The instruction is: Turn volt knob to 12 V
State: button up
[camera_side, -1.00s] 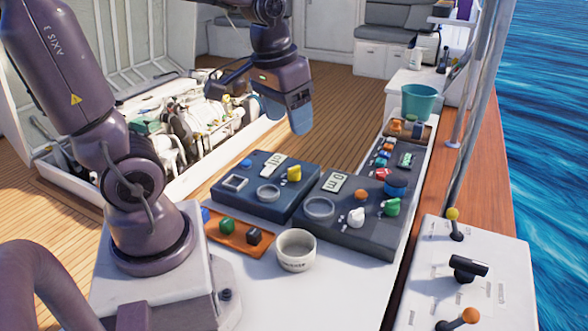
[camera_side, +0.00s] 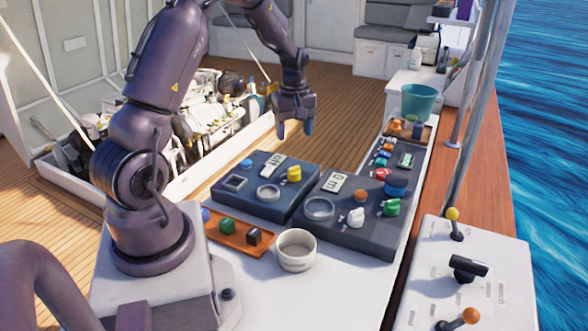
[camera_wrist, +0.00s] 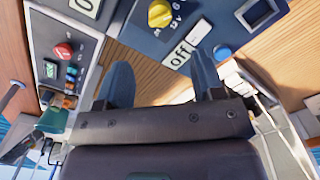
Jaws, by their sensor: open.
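A yellow knob (camera_side: 294,173) sits on the left dark panel box (camera_side: 225,198), with a white display card (camera_side: 278,160) beside it. In the wrist view the yellow knob (camera_wrist: 160,14) has small markings around it, and the card (camera_wrist: 187,45) reads "Off". The right dark box (camera_side: 345,233) carries a white knob (camera_side: 356,217) and a green knob (camera_side: 391,207). I cannot read which knob is labelled volt. My gripper (camera_side: 294,130) is open and empty, pointing down above and behind the left box, apart from every knob. It also shows in the wrist view (camera_wrist: 162,80).
A white cup (camera_side: 296,263) and an orange tray (camera_side: 229,238) with coloured blocks stand in front of the boxes. A teal bucket (camera_side: 420,88) stands at the back right. A lever panel (camera_side: 480,240) is at the right. An open engine hatch lies behind.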

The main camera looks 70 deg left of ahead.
aim_at(294, 167)
notch_tip(294, 167, down, 12)
jog(key=shift+r, duration=0.2)
jog(key=c, duration=0.9)
